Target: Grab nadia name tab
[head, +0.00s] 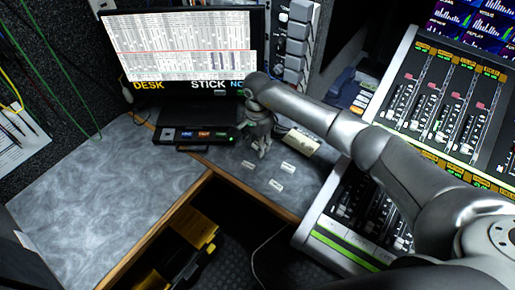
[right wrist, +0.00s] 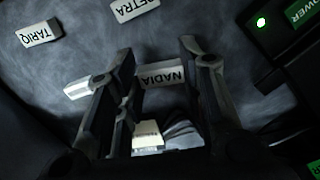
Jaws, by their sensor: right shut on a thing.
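The white NADIA name tab (right wrist: 163,76) lies between the two fingers of my right gripper (right wrist: 157,62) in the right wrist view, its lettering upside down. The fingers are shut on it from both sides. In the head view my right gripper (head: 262,150) points down at the desk in front of the monitor, and I cannot pick out the NADIA tab there. I cannot tell whether the tab is off the desk. Two other tabs, TARIQ (right wrist: 38,33) and PETRA (right wrist: 134,9), lie apart from the fingers. My left gripper is not in view.
Loose white tabs (head: 287,166) (head: 275,185) lie on the grey desk (head: 95,190) near the gripper. A black button box (head: 195,135) with a green light stands to the left. A cream holder (head: 301,142) and a fader console (head: 350,205) are to the right. The desk's left part is clear.

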